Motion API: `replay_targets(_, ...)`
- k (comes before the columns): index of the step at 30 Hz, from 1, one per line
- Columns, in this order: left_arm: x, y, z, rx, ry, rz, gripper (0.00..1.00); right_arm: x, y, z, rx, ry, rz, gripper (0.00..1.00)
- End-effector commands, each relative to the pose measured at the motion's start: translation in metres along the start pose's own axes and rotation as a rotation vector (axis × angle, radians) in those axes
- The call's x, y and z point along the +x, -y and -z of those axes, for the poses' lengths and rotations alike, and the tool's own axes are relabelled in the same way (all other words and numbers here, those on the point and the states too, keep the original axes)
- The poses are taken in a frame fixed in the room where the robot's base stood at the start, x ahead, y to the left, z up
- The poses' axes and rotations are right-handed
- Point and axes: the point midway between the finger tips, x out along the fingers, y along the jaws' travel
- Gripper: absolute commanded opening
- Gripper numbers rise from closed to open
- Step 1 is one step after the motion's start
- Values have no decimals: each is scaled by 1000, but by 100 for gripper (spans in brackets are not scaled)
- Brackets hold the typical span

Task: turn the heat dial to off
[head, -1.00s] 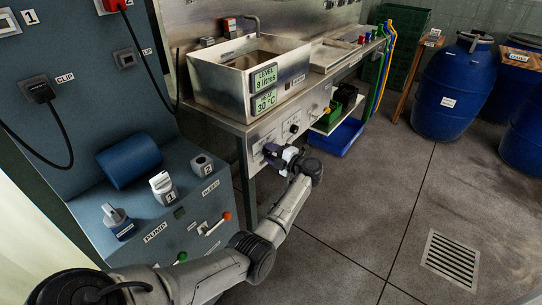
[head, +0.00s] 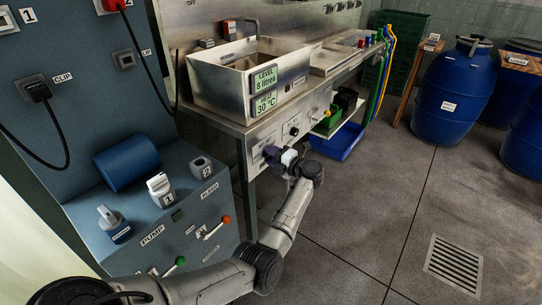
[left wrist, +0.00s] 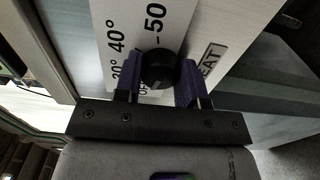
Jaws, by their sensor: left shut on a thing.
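The heat dial (left wrist: 158,67) is a round black knob on a pale panel, seen in the left wrist view. Printed marks including 40°, 50 and a partly covered OFF surround it, and a HEAT label (left wrist: 211,62) is at its right. My left gripper (left wrist: 157,80) is shut on the dial, with one purple finger on each side. The dial's pointer is too dark to read clearly. In the head view my left gripper (head: 279,157) is at the front panel below the steel sink and hides the dial. My right gripper is not in view.
A steel sink (head: 221,94) stands above the panel, with a green display (head: 265,103) reading 8 litres and 30 °C. Another black knob (head: 294,131) is on the panel nearby. A blue-grey pump cabinet (head: 130,220) stands at the left; open floor lies at the right.

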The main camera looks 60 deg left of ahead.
Motion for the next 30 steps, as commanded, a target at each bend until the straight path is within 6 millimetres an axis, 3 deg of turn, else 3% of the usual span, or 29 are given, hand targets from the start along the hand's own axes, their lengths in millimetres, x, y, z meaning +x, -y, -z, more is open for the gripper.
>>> replay_targets(2,0,0,0,-1,1,1,13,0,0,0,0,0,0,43)
replay_targets(3,0,0,0,-1,1,1,41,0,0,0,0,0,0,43)
replay_targets(10,0,0,0,0,0,0,63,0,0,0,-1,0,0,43)
replay_targets(20,-5,-1,0,0,1,1,63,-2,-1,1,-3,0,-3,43)
replay_targets(30,-64,-2,0,3,3,3,63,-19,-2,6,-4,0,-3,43)
